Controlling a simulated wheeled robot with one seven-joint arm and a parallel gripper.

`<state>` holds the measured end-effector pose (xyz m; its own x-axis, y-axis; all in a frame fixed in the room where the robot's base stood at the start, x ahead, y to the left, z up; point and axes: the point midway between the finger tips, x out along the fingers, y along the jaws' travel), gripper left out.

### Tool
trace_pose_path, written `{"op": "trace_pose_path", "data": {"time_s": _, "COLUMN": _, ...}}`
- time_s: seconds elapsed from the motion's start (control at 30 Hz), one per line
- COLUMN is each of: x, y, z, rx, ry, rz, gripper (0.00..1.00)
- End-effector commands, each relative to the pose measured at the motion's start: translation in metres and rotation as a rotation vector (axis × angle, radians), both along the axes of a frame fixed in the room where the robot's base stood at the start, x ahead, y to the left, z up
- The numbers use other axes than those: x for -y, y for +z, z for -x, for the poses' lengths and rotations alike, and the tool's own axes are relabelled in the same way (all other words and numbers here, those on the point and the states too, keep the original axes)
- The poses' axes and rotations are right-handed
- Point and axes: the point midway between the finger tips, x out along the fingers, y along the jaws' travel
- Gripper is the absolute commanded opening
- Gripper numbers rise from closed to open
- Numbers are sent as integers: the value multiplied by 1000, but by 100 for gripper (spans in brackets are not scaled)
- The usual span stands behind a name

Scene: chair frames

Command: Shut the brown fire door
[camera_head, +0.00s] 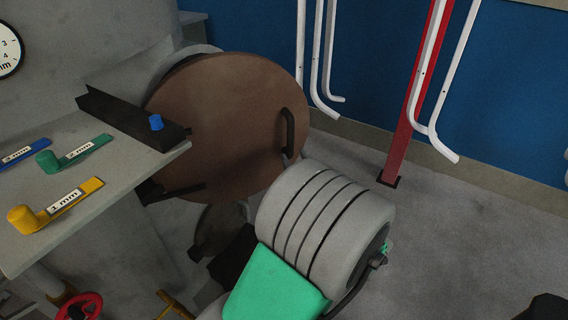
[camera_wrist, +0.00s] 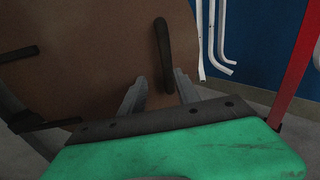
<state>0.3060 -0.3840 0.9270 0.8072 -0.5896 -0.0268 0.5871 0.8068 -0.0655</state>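The brown fire door (camera_head: 225,125) is a round disc standing ajar, swung out from the grey round body at the left. Part of a grey rim (camera_head: 178,68) shows behind its upper left edge. A dark upright bar handle (camera_head: 289,132) is on its right side. In the wrist view the door (camera_wrist: 90,75) fills the left and middle, with the handle (camera_wrist: 164,55) above my fingers. My gripper (camera_wrist: 161,88) is open, its two grey fingers apart and pointing toward the door below the handle. Whether they touch the door is unclear. In the head view my arm hides the gripper.
A grey shelf (camera_head: 105,205) with coloured gauges labelled in mm and a dark angle bar (camera_head: 130,118) juts out left of the door. White bent tubes (camera_head: 445,145) and a red post (camera_head: 405,140) stand at right. The grey floor (camera_head: 460,230) at right is largely clear.

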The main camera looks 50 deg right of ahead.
Motion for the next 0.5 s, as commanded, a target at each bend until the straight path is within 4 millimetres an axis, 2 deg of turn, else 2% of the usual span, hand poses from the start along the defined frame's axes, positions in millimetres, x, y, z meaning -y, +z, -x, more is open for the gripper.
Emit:
{"op": "trace_pose_path", "data": {"time_s": 0.03, "x": 6, "y": -1, "z": 9, "rx": 39, "ry": -30, "rz": -25, "gripper": 38}}
{"op": "trace_pose_path", "data": {"time_s": 0.13, "x": 9, "y": 2, "z": 7, "rx": 67, "ry": -37, "rz": -40, "gripper": 38}}
{"op": "trace_pose_path", "data": {"time_s": 0.27, "x": 13, "y": 3, "z": -8, "rx": 63, "ry": -22, "rz": -39, "gripper": 38}}
{"op": "trace_pose_path", "data": {"time_s": 0.5, "x": 33, "y": 3, "z": -39, "rx": 63, "ry": -17, "rz": -37, "gripper": 38}}
